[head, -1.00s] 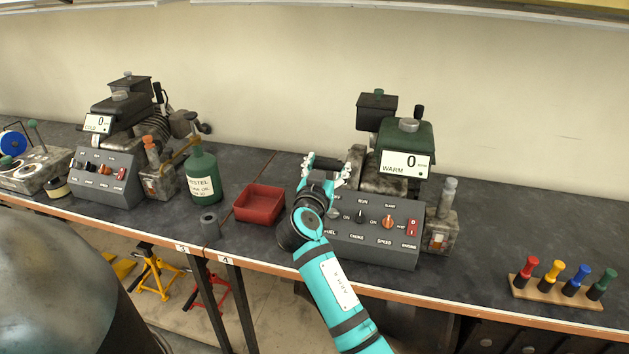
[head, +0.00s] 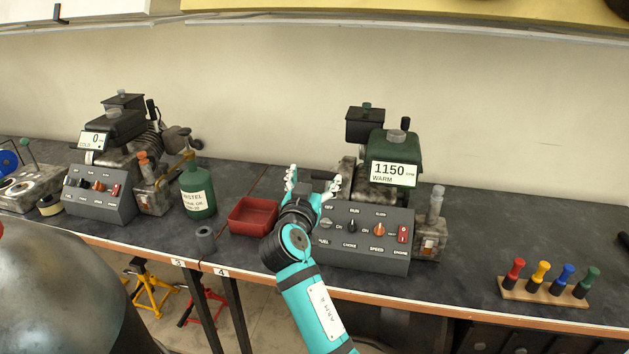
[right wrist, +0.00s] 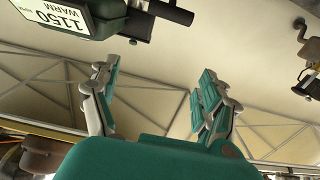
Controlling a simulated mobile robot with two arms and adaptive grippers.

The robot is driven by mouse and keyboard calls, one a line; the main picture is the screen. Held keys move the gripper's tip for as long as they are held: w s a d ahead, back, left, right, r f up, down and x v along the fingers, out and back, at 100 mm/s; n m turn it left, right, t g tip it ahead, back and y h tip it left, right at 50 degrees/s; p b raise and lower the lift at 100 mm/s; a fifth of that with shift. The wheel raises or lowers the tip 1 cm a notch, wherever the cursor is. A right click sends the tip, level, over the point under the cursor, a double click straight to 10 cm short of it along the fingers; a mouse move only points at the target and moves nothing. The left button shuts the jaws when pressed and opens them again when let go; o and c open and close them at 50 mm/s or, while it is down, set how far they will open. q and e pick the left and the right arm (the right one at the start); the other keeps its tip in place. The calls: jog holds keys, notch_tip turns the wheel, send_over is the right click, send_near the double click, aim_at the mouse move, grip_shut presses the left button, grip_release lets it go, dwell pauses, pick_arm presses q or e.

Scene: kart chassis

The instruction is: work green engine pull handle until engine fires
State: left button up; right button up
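The green engine (head: 389,146) stands on the bench, and its white display (head: 394,175) reads 1150 and WARM. The display also shows in the right wrist view (right wrist: 62,17). A black bar, seemingly the pull handle (right wrist: 170,12), sticks out beside the engine at the top of the right wrist view. My right gripper (head: 312,184) is left of the engine, behind its control box. Its fingers are spread wide with nothing between them in the right wrist view (right wrist: 158,98). In the head view the handle is mostly hidden by the gripper. My left gripper is out of view.
The green engine's grey control box (head: 362,236) has knobs and a red switch. A red tray (head: 253,216) and green bottle (head: 198,192) stand left of my right arm. A second engine (head: 122,135) reads 0. Coloured pegs (head: 547,283) stand at right.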

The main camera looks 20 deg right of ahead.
jog(key=shift+o, duration=0.8)
notch_tip(320, 180, up, 10)
